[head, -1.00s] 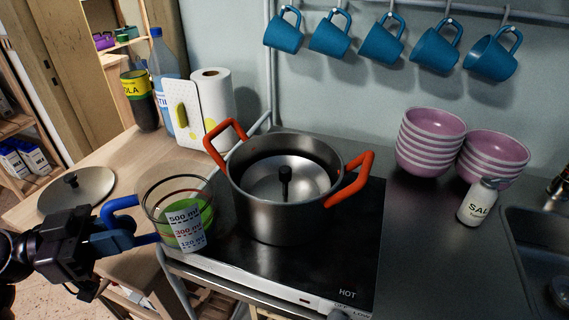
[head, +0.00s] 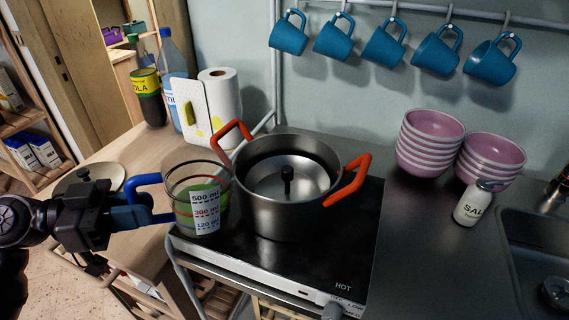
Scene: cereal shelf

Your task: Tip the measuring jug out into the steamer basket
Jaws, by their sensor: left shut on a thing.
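The measuring jug (head: 207,212) is clear with a blue handle, printed marks and green contents. My left gripper (head: 150,200) is shut on the jug's blue handle. The jug is close to upright, just left of the steel pot, over the left edge of the stove. A gap between jug and pot is hard to make out. The pot (head: 278,215) has orange handles and stands on the stove. Inside it sits a round metal piece (head: 305,178) with a dark central knob, likely the steamer basket. My right gripper is not in view.
The black stove top (head: 330,250) is marked HOT. Pink bowls (head: 430,140), a salt shaker (head: 472,203) and a sink (head: 535,250) are at the right. A paper roll (head: 220,95), white board (head: 190,108) and bottles (head: 148,95) stand behind. Blue mugs (head: 385,45) hang above.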

